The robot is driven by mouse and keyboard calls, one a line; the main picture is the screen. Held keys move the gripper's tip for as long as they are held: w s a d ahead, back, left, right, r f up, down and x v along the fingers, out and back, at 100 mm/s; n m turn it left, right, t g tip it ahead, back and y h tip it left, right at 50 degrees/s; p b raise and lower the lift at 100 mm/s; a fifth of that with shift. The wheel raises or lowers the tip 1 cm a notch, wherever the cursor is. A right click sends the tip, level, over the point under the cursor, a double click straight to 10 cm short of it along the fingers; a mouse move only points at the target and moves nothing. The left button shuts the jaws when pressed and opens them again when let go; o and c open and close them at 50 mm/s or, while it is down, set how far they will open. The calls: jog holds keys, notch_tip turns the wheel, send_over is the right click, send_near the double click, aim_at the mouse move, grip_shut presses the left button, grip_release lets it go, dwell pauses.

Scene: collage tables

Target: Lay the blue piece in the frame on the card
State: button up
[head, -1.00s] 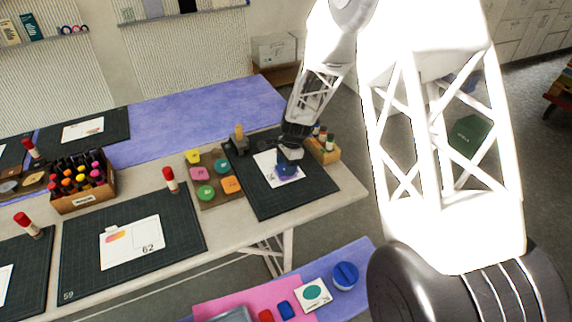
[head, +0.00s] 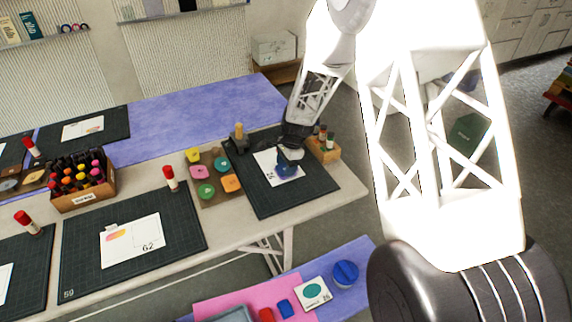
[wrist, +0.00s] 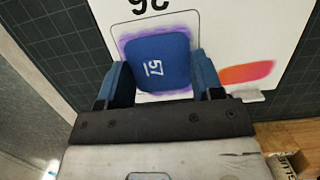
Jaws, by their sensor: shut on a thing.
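The blue piece (wrist: 158,62), a rounded square marked 57, is between the fingers of my gripper (wrist: 160,80) in the wrist view. My gripper is shut on it. The piece covers most of the purple-edged frame (wrist: 124,45) on the white card (wrist: 215,25); purple shows along its left, top and right. I cannot tell whether the piece touches the card or is just above it. In the head view the card (head: 263,160) lies on a dark mat, with the blue piece (head: 287,171) over it below my gripper.
The dark cutting mat (head: 315,185) lies around the card. A brown board (head: 208,180) with several coloured pieces is to its left, a wooden stamp (head: 239,138) behind left, and a wooden block with bottles (head: 326,152) close on the right. The mat's front is clear.

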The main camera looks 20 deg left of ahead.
dwell(0.8)
jog(key=o, duration=0.8)
jog(key=shift+r, duration=0.15)
jog(key=shift+s+a+v, duration=0.15)
jog(key=shift+v, duration=0.95)
jog(key=shift+s+a+v, duration=0.2)
jog(key=shift+v, duration=0.9)
jog(key=shift+s+a+v, duration=0.15)
jog(key=shift+v, duration=0.9)
jog(key=shift+r, duration=0.2)
